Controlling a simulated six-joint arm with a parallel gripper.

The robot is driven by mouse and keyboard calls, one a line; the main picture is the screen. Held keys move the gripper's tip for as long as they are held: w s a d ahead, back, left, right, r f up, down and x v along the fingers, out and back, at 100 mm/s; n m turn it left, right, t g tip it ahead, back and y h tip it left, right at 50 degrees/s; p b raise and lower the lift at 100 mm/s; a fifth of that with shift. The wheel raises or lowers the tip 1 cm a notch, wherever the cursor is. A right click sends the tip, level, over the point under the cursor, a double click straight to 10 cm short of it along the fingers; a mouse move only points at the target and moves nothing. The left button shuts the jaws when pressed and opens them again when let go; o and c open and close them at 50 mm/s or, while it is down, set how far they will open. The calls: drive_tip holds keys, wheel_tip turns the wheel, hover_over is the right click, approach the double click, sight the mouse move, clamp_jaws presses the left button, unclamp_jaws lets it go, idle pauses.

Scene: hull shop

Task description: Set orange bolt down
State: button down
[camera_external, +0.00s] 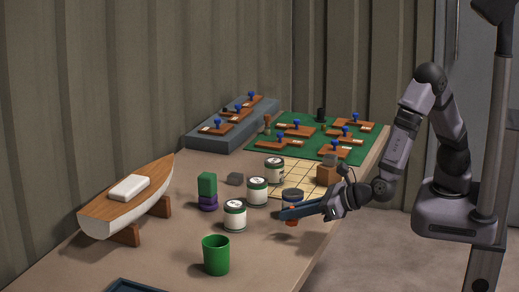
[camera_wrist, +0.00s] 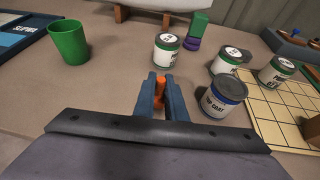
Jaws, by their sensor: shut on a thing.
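An orange bolt (camera_wrist: 160,92) is between the two blue fingers of my gripper (camera_wrist: 160,82) in the wrist view. My gripper (camera_external: 288,212) is shut on it, low over the table in the external view. Part of the bolt (camera_external: 292,222) shows below the fingers there; the fingers hide the rest. I cannot tell whether its lower end touches the table.
A blue-lidded "TOP COAT" can (camera_wrist: 222,98) stands close right of my gripper. Other cans (camera_wrist: 166,50) stand beyond, with a green cup (camera_wrist: 69,42) at left. A grid board (camera_external: 300,175), a green block (camera_external: 207,184) and a model boat (camera_external: 100,215) are also on the table (camera_external: 165,255). Bare table lies left of my gripper.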

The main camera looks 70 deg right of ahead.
sight(292, 225)
drive_tip(key=shift+f, duration=2.05)
drive_tip(key=shift+f+b, duration=0.25)
drive_tip(key=shift+b, duration=0.15)
drive_tip(key=c, duration=1.8)
unclamp_jaws()
drive_tip(key=shift+r, duration=0.1)
drive_tip(key=shift+r, duration=0.15)
drive_tip(key=shift+s, duration=0.15)
drive_tip(key=v, duration=1.1)
drive_tip(key=shift+s+r, duration=0.15)
drive_tip(key=shift+s, duration=0.2)
